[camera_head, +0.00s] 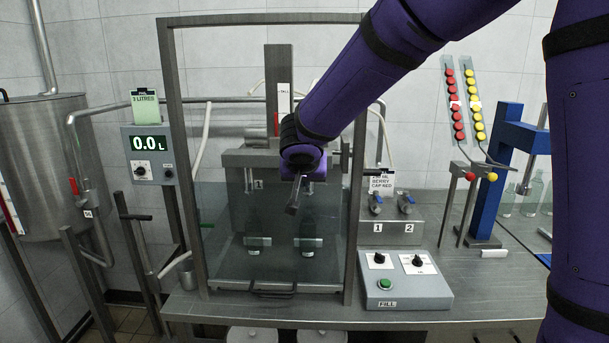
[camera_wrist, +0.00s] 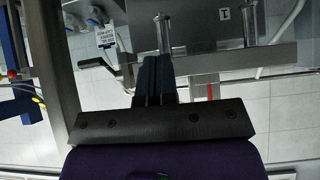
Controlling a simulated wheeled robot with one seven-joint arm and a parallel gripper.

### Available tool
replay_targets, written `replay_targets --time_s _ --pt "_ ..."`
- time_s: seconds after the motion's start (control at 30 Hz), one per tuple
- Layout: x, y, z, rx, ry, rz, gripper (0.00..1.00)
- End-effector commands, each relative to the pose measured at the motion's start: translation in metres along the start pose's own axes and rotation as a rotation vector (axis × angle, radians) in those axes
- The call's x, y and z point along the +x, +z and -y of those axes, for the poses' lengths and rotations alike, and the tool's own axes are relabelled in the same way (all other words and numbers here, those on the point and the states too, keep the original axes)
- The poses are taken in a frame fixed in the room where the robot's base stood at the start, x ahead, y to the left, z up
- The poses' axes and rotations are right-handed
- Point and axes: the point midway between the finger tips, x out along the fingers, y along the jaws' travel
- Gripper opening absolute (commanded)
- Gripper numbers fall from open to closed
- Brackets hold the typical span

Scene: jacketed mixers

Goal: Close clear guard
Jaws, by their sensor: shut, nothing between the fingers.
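The clear guard (camera_head: 225,255) is a tinted see-through panel in a tall grey metal frame (camera_head: 172,110). It looks lowered, with its bottom bar and dark handle (camera_head: 272,290) close to the bench top. My gripper (camera_head: 294,207) points down near the upper middle of the panel, inside the frame's outline. I cannot tell whether it touches the panel. In the wrist view, its dark fingers (camera_wrist: 154,80) are together and empty. The handle is not seen in the wrist view.
A control box with a green button (camera_head: 385,284) stands at the right of the frame on the bench (camera_head: 450,312). A blue press (camera_head: 490,190) and red and yellow cap racks (camera_head: 467,110) are farther right. A steel tank (camera_head: 40,160) and display (camera_head: 150,143) are left.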

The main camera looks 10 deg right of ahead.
Motion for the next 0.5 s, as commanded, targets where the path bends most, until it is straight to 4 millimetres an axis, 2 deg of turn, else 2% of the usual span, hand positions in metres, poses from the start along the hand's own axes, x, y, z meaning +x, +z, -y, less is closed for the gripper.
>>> replay_targets --time_s 0.27,0.37,0.5 --pt "0.003 0.004 -0.002 -0.003 0.007 0.010 0.00" --pt "-0.003 -0.002 -0.003 -0.001 0.005 0.008 0.00" --pt "-0.019 -0.020 -0.005 0.004 0.003 0.001 0.00"
